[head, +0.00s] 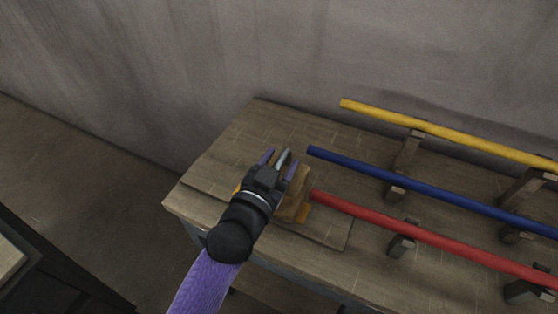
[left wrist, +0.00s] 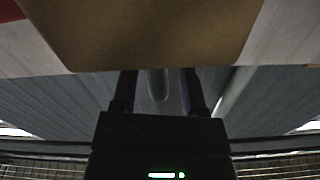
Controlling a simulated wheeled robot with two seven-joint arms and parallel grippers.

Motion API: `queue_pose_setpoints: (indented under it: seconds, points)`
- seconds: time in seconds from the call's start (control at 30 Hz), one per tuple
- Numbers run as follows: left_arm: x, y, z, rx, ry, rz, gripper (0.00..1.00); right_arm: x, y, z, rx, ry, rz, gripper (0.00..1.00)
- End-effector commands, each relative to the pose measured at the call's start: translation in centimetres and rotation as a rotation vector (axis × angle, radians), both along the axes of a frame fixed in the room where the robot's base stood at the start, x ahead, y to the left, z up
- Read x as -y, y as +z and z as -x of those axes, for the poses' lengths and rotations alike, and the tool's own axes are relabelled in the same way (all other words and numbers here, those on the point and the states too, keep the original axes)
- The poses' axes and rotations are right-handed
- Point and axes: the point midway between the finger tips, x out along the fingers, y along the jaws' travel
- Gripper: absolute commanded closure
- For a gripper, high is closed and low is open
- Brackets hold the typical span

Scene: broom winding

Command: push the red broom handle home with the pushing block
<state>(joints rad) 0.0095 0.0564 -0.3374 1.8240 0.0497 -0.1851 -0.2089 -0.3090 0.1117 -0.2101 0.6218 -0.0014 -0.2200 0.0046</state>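The red broom handle (head: 425,236) lies lengthwise on dark wooden supports, its left end near the brown pushing block (head: 292,207). My left gripper (head: 279,164) is over the left part of the bench and partly hides the block. Its two fingers are apart. A grey post (head: 284,158) stands between them, and it also shows in the left wrist view with gaps on both sides. In that view the block (left wrist: 150,35) fills the top, just beyond the fingers (left wrist: 160,88). I cannot tell whether the block touches the red handle. My right gripper is not in view.
A blue handle (head: 420,186) and a yellow handle (head: 450,135) lie on supports behind the red one. The wooden bench (head: 235,142) has bare room at its back left. A grey wall (head: 250,50) rises behind it. Dark furniture (head: 50,270) stands at the lower left.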

Motion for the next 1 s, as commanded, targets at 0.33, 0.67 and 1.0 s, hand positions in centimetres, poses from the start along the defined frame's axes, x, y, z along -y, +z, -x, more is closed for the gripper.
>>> queue_pose_setpoints:
  seconds: [0.33, 0.67, 1.0]
  points:
    - [-0.7, 0.1, 1.9, -0.002, 0.001, -0.002, 0.45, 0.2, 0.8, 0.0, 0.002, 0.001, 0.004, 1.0]
    - [-3.0, 0.1, 8.4, -0.002, -0.001, -0.001, 0.45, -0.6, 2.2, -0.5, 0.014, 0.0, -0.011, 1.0]
    - [-3.4, 0.0, 9.3, 0.0, 0.0, 0.0, 0.45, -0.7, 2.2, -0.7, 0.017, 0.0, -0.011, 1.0]
